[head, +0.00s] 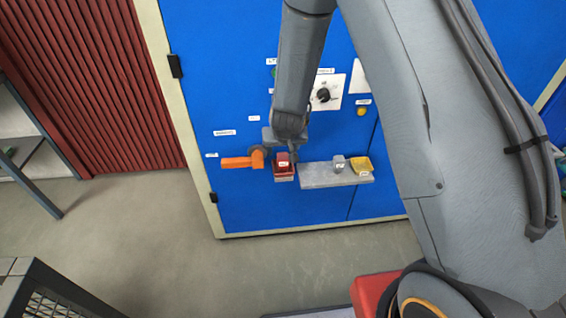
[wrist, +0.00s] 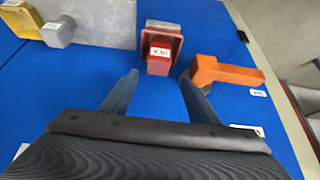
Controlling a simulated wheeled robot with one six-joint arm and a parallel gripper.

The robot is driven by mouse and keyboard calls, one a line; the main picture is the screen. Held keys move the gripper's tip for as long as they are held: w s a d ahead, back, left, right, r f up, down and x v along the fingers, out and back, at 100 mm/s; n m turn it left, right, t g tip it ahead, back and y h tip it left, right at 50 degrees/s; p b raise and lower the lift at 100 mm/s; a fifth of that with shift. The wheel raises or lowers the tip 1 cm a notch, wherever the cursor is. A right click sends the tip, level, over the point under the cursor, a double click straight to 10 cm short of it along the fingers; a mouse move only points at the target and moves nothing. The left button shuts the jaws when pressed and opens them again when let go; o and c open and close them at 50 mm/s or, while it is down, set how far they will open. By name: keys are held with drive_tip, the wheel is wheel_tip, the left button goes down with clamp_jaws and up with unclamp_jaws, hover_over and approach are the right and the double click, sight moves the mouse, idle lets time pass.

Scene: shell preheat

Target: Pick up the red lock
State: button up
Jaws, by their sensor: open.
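The red lock (wrist: 159,60) is a small red block with a white label, sitting in a red tray (wrist: 171,32) on the blue panel front. In the head view the lock (head: 283,158) shows just below my gripper (head: 285,147), in the red tray (head: 284,173). In the wrist view my gripper (wrist: 158,82) has its two fingers spread, with nothing between them. The lock is ahead of the fingertips, roughly centred between them. I cannot tell the exact gap to it.
An orange handle (wrist: 230,75) sticks out close beside the red tray and near one finger. A grey shelf (head: 318,176) on the other side holds a grey block (head: 339,163) and a yellow tray (head: 362,168). A knob (head: 323,95) is above. The floor in front is clear.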

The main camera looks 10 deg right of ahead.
sight(283, 156)
drive_tip(key=shift+s+d+f+p+x, duration=0.1)
drive_tip(key=shift+s+p+x, duration=0.1)
drive_tip(key=shift+x, duration=0.8)
drive_tip(key=shift+s+d+f+p+x, duration=0.1)
drive_tip(key=shift+p+x, duration=0.15)
drive_tip(key=shift+x, duration=0.75)
drive_tip(key=shift+s+d+f+p+x, duration=0.1)
drive_tip(key=shift+p+x, duration=0.1)
drive_tip(key=shift+x, duration=0.8)
drive_tip(key=shift+c, duration=0.2)
drive_tip(key=c, duration=1.1)
drive_tip(key=shift+r, duration=0.1)
